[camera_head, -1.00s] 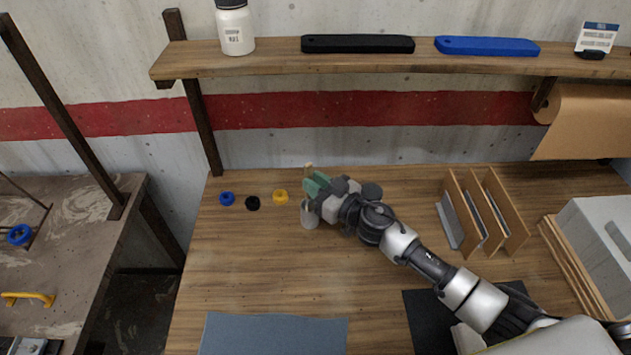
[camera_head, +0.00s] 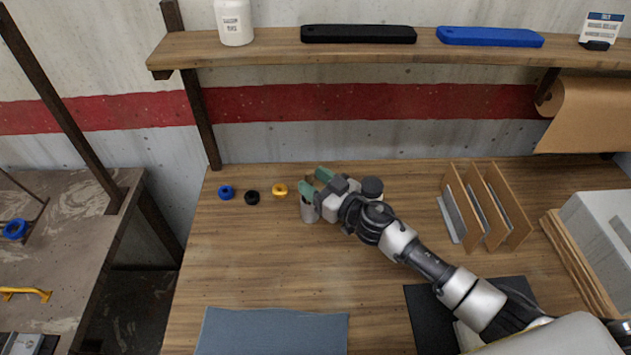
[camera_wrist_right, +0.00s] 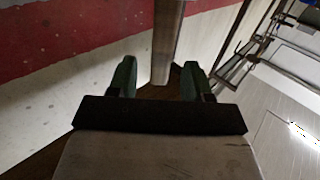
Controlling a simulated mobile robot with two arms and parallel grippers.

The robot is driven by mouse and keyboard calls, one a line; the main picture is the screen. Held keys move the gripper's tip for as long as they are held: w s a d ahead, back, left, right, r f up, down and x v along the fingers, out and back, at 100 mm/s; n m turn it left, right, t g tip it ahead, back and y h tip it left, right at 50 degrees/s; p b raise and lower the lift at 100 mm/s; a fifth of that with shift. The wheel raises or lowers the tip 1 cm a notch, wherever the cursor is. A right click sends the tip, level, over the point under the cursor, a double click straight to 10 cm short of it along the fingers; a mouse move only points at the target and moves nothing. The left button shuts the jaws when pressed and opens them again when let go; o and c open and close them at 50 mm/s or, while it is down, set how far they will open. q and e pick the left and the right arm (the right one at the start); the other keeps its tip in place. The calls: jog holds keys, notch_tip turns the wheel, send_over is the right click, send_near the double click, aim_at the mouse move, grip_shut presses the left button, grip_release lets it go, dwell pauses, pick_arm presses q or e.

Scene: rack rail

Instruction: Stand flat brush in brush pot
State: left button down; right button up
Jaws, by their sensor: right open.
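The brush pot (camera_head: 309,209) is a small pale grey cylinder standing on the bench, partly behind my right gripper. My right gripper (camera_head: 315,182), with green fingers, is open just above the pot's rim. The strip touches neither finger there. My left gripper is not in view.
A blue ring (camera_head: 226,192), a black ring (camera_head: 252,198) and a yellow ring (camera_head: 280,191) lie left of the pot. A wooden divider rack (camera_head: 484,208) stands to the right. A shelf (camera_head: 270,54) runs above. A blue-grey mat (camera_head: 272,332) lies in front; the middle bench is clear.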

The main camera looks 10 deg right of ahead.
jog(key=b+v, duration=0.2)
jog(key=v, duration=0.8)
jog(key=shift+s+d, duration=0.2)
jog(key=shift+s, duration=0.1)
jog(key=shift+f, duration=0.1)
dwell(0.4)
